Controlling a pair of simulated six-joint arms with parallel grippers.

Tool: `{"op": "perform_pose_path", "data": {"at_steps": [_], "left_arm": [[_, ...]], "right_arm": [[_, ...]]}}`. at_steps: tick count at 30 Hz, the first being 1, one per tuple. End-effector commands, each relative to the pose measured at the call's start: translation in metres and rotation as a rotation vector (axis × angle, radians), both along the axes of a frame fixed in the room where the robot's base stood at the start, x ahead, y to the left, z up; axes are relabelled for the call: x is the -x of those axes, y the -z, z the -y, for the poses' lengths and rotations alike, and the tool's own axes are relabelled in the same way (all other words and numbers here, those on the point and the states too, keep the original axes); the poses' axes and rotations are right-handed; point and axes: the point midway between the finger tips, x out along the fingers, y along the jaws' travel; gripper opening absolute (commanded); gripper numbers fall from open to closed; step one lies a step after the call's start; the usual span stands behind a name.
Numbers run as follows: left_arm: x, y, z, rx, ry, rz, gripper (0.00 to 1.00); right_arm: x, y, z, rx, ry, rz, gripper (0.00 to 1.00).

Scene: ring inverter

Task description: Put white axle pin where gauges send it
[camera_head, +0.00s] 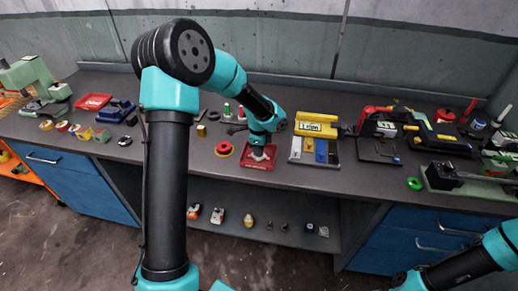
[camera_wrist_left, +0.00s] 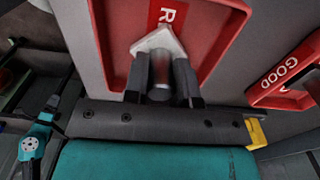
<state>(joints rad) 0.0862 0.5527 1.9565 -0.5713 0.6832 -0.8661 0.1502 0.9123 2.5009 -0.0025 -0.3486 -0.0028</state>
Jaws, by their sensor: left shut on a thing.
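My left gripper (camera_head: 259,150) is low over a red tray (camera_head: 245,162) on the workbench. In the left wrist view its two fingers (camera_wrist_left: 162,90) are shut on a shiny grey cylinder (camera_wrist_left: 161,75), which I take to be the axle pin. A white, pointed piece (camera_wrist_left: 157,42) shows just past the fingertips, over the tray. I cannot tell whether it is part of the pin. The tray (camera_wrist_left: 228,30) has a red label starting with "R"; the rest is cut off. My right arm enters at the lower right of the head view, its gripper out of sight.
A red tray marked "GOOD" (camera_wrist_left: 300,88) shows in the wrist view. A red ring (camera_head: 224,148) lies left of my left gripper. A yellow-topped compartment tray (camera_head: 316,129) stands right of it. Tools crowd the bench's right side. A lower shelf (camera_head: 265,240) holds small parts.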

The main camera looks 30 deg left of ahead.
Motion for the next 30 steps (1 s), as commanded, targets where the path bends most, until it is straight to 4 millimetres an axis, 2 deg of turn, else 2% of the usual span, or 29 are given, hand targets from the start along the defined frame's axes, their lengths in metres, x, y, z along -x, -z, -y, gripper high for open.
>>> {"op": "perform_pose_path", "data": {"at_steps": [3, 4, 12, 23, 26, 30], "left_arm": [[0.000, 0.003, 0.000, 0.000, 0.000, -0.001, 0.00], [0.000, 0.003, 0.000, 0.000, 0.000, -0.001, 0.26], [0.000, 0.003, 0.000, 0.000, 0.000, -0.001, 0.50], [0.000, -0.002, 0.000, 0.000, 0.000, 0.001, 0.50], [0.000, -0.011, 0.000, -0.002, 0.000, 0.002, 0.50], [0.000, -0.032, 0.000, -0.001, 0.000, 0.003, 0.50]], "right_arm": [[0.000, 0.000, 0.000, 0.000, 0.000, 0.000, 0.78], [0.000, 0.000, 0.000, 0.000, 0.000, 0.000, 0.78], [0.000, 0.000, 0.000, 0.000, 0.000, 0.000, 0.78], [0.000, 0.000, 0.000, 0.000, 0.000, 0.000, 0.78], [0.000, 0.000, 0.000, 0.000, 0.000, 0.000, 0.78], [0.000, 0.000, 0.000, 0.000, 0.000, 0.000, 0.78]]}}
